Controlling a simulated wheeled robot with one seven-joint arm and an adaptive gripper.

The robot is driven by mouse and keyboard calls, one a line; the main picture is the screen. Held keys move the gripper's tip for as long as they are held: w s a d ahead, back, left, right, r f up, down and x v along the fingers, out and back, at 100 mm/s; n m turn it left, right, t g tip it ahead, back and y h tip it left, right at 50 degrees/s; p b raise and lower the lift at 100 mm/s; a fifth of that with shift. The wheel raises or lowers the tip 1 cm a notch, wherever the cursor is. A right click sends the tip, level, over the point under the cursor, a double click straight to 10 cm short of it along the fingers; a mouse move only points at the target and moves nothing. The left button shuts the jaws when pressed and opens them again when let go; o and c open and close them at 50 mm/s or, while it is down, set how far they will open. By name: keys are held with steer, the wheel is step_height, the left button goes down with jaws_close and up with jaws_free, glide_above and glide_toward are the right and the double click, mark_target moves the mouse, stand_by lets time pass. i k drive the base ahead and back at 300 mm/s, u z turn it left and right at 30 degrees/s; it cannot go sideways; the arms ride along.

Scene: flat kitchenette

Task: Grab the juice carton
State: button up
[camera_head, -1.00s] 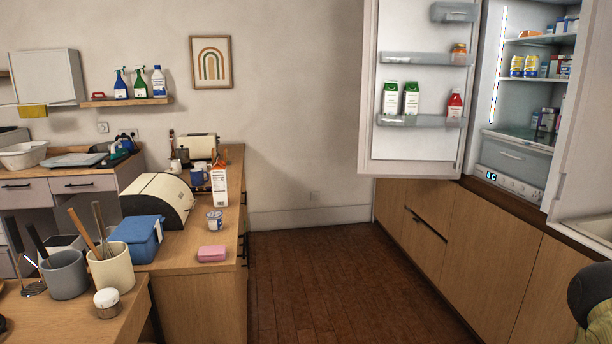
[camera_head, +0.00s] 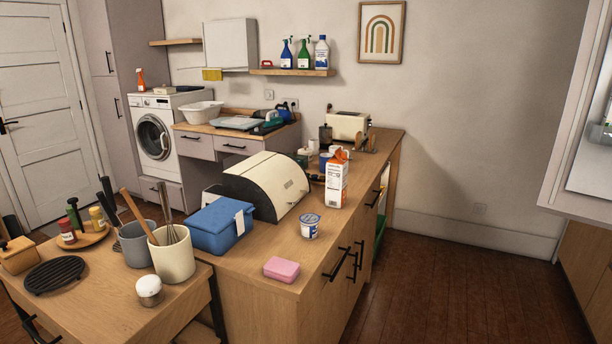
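A white carton with an orange top and printing (camera_head: 337,182), which looks like the juice carton, stands upright on the wooden counter (camera_head: 262,262). It is near the counter's right edge, to the right of the bread box (camera_head: 264,186). Its label is too small to read. My gripper is not in view.
A yogurt tub (camera_head: 310,226), a pink soap-like block (camera_head: 281,269) and a blue box (camera_head: 220,226) share the counter. A toaster (camera_head: 347,126) and mugs stand behind the carton. The open fridge door (camera_head: 570,190) is at the right. The wooden floor (camera_head: 450,300) between is clear.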

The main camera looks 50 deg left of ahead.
mark_target(337, 167)
steer(key=u, duration=0.85)
steer(key=i, duration=0.75)
steer(key=u, duration=0.85)
